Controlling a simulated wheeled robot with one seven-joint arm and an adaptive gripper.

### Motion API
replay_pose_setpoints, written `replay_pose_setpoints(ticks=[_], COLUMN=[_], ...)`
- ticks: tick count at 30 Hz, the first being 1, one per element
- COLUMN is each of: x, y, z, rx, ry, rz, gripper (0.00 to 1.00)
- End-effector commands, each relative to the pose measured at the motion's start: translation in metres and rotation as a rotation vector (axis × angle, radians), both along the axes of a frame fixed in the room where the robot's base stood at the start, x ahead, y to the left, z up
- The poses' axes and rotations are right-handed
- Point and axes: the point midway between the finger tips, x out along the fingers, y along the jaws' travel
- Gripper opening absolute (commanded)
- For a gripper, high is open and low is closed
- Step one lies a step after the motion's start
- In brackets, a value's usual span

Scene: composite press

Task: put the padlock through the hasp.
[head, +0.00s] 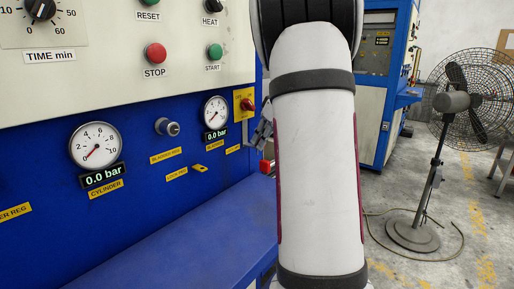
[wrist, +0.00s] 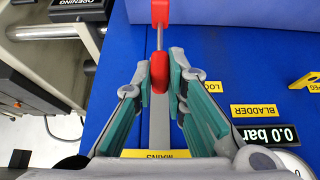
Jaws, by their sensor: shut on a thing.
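In the head view a red block (head: 267,166) shows below my gripper (head: 262,134), which my arm partly hides. A grey bar (wrist: 160,125) lies between the fingers above the MAINS label; I cannot tell whether it is the hasp. The yellow mains plate with its red handle (head: 248,104) is beside my gripper.
The blue panel carries gauges (head: 95,144), a yellow peg (head: 200,168) and labels. A blue ledge (head: 175,225) juts out below. A grey cylinder (wrist: 45,33) lies left in the wrist view. A fan (head: 440,140) stands on open floor at right.

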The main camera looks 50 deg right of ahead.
Motion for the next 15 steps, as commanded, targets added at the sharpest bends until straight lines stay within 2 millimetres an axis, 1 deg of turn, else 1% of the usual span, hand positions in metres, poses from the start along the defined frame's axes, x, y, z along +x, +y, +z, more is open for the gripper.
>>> replay_pose_setpoints(ticks=[4,5,6,8,15], x=[0.0002,0.0002,0.0002,0.0003,0.0001], y=[0.0000,0.0001,0.0001,0.0000,0.0001], z=[-0.0010,-0.0010,-0.0009,-0.0009,-0.0008], rx=[0.000,0.000,0.000,0.000,0.000], ry=[0.000,0.000,0.000,0.000,0.000], rz=[0.000,0.000,0.000,0.000,0.000], gripper=[0.00,0.15,0.24,0.36,0.36])
